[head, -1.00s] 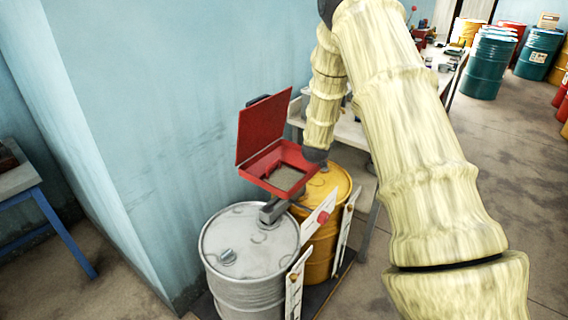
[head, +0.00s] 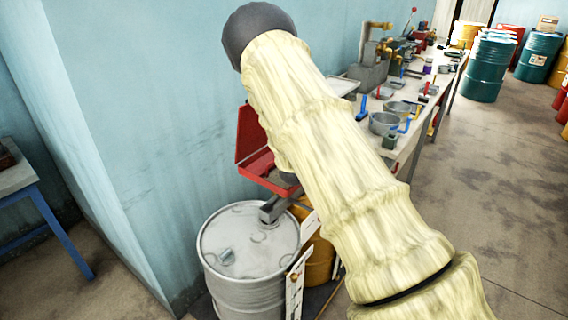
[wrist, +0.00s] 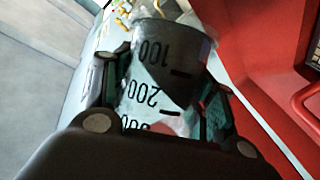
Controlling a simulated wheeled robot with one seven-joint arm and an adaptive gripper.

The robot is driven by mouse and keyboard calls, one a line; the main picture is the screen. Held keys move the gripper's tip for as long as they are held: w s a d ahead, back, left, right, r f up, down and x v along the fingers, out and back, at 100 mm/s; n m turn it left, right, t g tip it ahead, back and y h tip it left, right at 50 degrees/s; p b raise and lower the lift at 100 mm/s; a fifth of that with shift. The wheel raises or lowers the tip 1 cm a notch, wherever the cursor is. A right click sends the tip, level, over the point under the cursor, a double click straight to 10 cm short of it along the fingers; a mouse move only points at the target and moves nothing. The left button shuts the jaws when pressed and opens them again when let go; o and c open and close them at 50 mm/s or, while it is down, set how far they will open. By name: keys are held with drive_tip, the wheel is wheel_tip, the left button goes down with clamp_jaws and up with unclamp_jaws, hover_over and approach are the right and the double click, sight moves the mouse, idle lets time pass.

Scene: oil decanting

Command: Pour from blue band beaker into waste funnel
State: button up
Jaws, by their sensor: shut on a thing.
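A clear beaker (wrist: 160,60) with dark volume marks fills the middle of the wrist view. Its numbers read upside down there, and no blue band shows on the visible side. My gripper (wrist: 168,82) is shut on it, with a finger on either side. I cannot tell the beaker's tilt or what is in it. The red waste funnel (head: 262,174), its lid standing open, is at the drums in the head view, partly hidden by my arm. A red surface beside the beaker in the wrist view (wrist: 262,70) appears to be part of it. The head view hides my gripper.
A grey drum (head: 245,235) stands left of a yellow drum (head: 320,262), which my arm mostly covers. A long workbench (head: 412,140) with pans and tools runs back along the wall. The floor to the right (head: 500,200) is clear.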

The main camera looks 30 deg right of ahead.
drive_tip(key=shift+w+a+r+n+t+h, duration=0.15)
drive_tip(key=shift+r+n+t+h, duration=0.15)
drive_tip(key=shift+n, duration=0.2)
drive_tip(key=shift+a+r+n, duration=0.1)
drive_tip(key=shift+r+n, duration=0.2)
drive_tip(key=shift+n, duration=0.1)
drive_tip(key=shift+r+n+t, duration=0.15)
drive_tip(key=shift+n+t, duration=0.15)
drive_tip(key=shift+r+n+t+h, duration=0.2)
drive_tip(key=shift+n+t+h, duration=0.1)
drive_tip(key=shift+h, duration=0.1)
drive_tip(key=shift+r+n+t+p, duration=0.35)
drive_tip(key=shift+r+n, duration=0.35)
drive_tip(key=shift+r, duration=0.35)
drive_tip(key=shift+a+r+h, duration=0.1)
drive_tip(key=shift+r+h, duration=0.15)
drive_tip(key=shift+h, duration=0.05)
drive_tip(key=shift+a+r+n+t, duration=0.1)
drive_tip(key=shift+r+n+t, duration=0.2)
drive_tip(key=shift+n, duration=0.25)
drive_tip(key=shift+a+r+n+t, duration=0.15)
drive_tip(key=shift+n+t, duration=0.2)
drive_tip(key=shift+n, duration=0.2)
drive_tip(key=shift+a+r+n, duration=0.25)
drive_tip(key=shift+r+n, duration=0.15)
drive_tip(key=shift+a+r+t+b, duration=0.2)
drive_tip(key=shift+r+t+b, duration=0.1)
drive_tip(key=shift+t, duration=0.1)
